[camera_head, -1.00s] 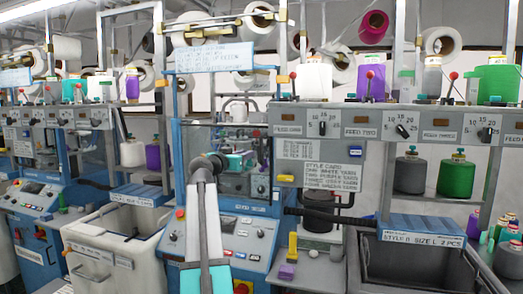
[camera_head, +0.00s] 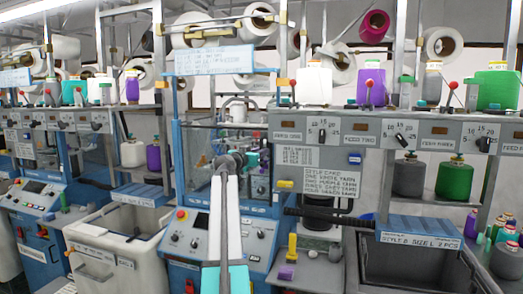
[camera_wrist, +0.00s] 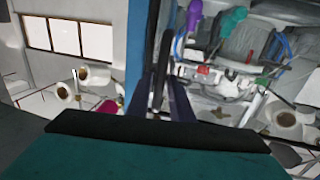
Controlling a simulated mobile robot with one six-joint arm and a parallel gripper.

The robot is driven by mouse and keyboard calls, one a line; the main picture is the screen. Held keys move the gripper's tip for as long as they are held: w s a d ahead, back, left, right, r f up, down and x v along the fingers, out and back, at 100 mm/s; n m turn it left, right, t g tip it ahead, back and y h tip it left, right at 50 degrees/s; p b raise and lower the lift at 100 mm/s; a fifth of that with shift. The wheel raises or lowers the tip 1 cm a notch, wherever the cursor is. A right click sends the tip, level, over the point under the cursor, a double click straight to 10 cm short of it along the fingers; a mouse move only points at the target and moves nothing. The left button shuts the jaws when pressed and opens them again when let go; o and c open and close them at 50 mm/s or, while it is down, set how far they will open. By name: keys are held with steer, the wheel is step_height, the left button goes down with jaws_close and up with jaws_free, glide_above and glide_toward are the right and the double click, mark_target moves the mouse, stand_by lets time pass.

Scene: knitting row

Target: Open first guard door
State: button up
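The nearest guard door (camera_head: 209,140) looks like a clear panel in the blue frame of the middle knitting machine. I cannot tell its exact angle, and my arm covers part of it. The machine's inside shows behind it, and in the wrist view the needle area (camera_wrist: 225,85) shows at right. My arm reaches up to the door area, where my gripper (camera_head: 231,160) is seen small and from behind. In the wrist view a dark upright bar stands beside the blue post (camera_wrist: 136,45).
A blue control panel (camera_head: 185,238) is below the door. A black padded bar (camera_head: 330,217) juts out right of my arm. Yarn cones and a knob panel (camera_head: 360,130) are at upper right.

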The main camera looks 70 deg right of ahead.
steer(key=shift+s+d, duration=0.1)
steer(key=shift+d, duration=0.55)
jaws_close()
steer(key=shift+s+a+f, duration=0.1)
steer(key=shift+a, duration=0.05)
